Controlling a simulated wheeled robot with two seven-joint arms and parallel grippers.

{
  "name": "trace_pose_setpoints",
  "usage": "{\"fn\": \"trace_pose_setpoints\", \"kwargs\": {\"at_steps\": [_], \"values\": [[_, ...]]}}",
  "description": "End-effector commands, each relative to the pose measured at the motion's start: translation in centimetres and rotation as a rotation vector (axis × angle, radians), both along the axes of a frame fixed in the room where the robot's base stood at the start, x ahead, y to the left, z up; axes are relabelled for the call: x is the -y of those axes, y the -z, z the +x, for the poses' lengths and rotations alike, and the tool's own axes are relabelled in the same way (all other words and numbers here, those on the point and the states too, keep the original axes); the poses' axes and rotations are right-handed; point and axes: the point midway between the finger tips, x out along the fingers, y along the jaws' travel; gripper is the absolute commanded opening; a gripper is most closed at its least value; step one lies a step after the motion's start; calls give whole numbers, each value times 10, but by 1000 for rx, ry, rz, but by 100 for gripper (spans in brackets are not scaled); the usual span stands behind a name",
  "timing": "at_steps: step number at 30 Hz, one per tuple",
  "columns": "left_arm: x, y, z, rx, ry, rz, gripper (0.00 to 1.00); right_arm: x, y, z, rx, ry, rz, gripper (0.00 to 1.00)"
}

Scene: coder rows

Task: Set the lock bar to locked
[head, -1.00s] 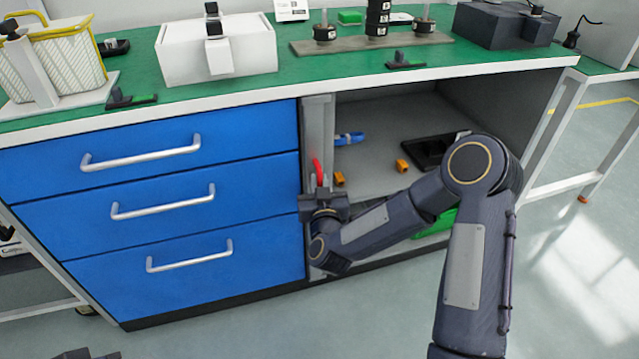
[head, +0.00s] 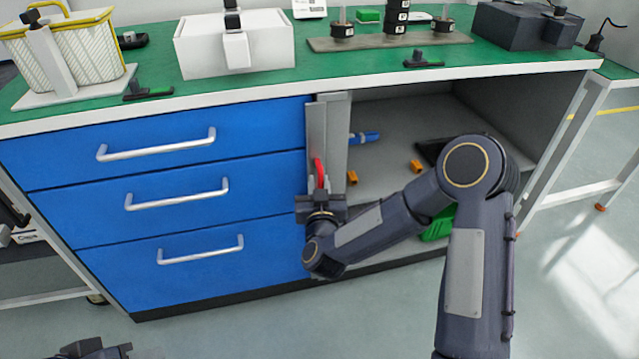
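The lock bar (head: 334,130) is a grey upright strip at the right edge of the blue drawer stack (head: 190,195), beside the open cupboard. It now shows as two grey faces at an angle. Its red handle (head: 319,170) stands up at the front. My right gripper (head: 319,190) is at the lower end of the red handle, seemingly around it; its fingers are too small and hidden to tell whether they are shut. Part of my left gripper (head: 95,349) shows at the bottom left edge, away from the bar.
All drawers look closed, with silver handles. The open cupboard (head: 400,115) holds a blue item (head: 364,138), orange blocks (head: 416,166), a black tray and a green item (head: 438,224). The green bench top (head: 300,73) carries a basket (head: 75,55), a white box (head: 235,45) and other items.

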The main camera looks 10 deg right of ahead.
Motion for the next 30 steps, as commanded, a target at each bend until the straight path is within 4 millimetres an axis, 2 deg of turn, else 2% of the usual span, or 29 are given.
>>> {"fn": "trace_pose_setpoints", "kwargs": {"at_steps": [9,13,18,30], "values": [[0,-10,0,0,0,0,34,-11,-1,-51,-3,-11,-1,17],[0,-12,0,0,0,0,34,-13,0,-67,-3,-7,0,17],[0,-12,0,0,0,0,34,-13,0,-74,-1,-4,0,17],[0,-12,0,0,0,0,34,-12,0,-74,-1,-2,0,17]]}}
